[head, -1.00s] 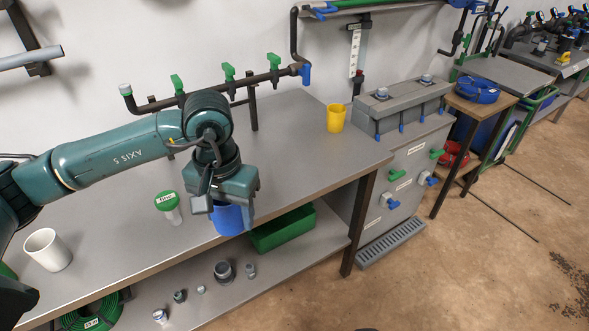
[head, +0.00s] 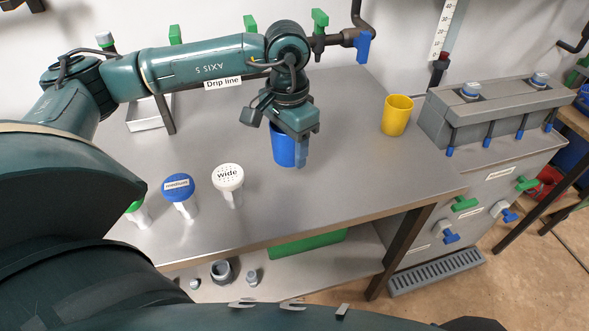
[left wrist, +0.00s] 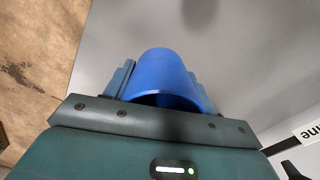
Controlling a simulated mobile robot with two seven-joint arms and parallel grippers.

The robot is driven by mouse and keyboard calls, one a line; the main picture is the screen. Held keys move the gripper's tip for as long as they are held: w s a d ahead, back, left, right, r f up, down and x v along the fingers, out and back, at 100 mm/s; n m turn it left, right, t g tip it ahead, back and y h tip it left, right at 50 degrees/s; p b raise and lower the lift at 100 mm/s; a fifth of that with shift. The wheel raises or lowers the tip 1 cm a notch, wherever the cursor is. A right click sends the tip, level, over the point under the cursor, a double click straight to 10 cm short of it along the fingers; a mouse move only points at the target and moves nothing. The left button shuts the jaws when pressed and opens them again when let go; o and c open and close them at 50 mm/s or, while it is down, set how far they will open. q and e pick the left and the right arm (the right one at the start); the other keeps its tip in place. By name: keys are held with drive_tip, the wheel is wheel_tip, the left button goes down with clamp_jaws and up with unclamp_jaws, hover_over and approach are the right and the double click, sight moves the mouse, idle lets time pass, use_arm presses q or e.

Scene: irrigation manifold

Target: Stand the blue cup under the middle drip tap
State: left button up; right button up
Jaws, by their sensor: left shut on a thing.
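The blue cup (head: 283,147) is in my left gripper (head: 291,140), whose fingers close on both sides of it. The left wrist view shows the cup (left wrist: 163,75) between the two jaws (left wrist: 160,88). The cup is over the middle of the bench; I cannot tell whether its base touches the top. The drip line runs along the wall behind, with a left green tap (head: 175,35), a middle green tap (head: 250,22) and a right green tap (head: 320,20). My left arm hides much of the pipe. My right gripper is not in view.
A yellow cup (head: 397,115) stands to the right on the bench (head: 350,165). Labelled shower heads, a "medium" blue one (head: 178,188) and a "wide" white one (head: 228,178), stand near the front. A white tray (head: 148,112) is behind my arm. A grey manifold (head: 490,110) is at right.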

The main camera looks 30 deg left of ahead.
sight(289, 181)
use_arm(q)
drive_tip(key=shift+f, duration=3.5)
drive_tip(key=shift+f, duration=0.25)
drive_tip(key=o, duration=1)
drive_tip(key=shift+r, duration=0.1)
drive_tip(key=shift+c, duration=0.2)
